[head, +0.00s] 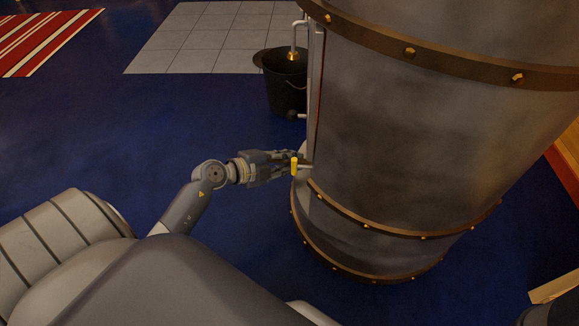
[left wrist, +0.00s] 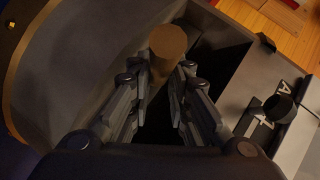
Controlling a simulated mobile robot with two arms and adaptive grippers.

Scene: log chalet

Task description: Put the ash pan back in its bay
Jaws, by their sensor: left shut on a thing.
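A big grey metal stove (head: 420,130) with riveted bronze bands fills the right of the head view. My left gripper (head: 290,166) is at its left side, low down, shut on a yellow upright handle (head: 294,167), which I take for the ash pan's. In the left wrist view the handle is a tan round-ended cylinder (left wrist: 168,42) between the fingertips of my left gripper (left wrist: 165,75). A dark opening (left wrist: 218,55) shows beside it. The pan's body is hidden or too dark to make out. My right gripper is not in view.
A black bucket (head: 285,85) stands behind the stove's left side, near pale floor tiles (head: 205,38). A grey panel with lettering and a dark knob (left wrist: 281,106) is right of the opening. Blue floor (head: 120,130) left of the stove is clear.

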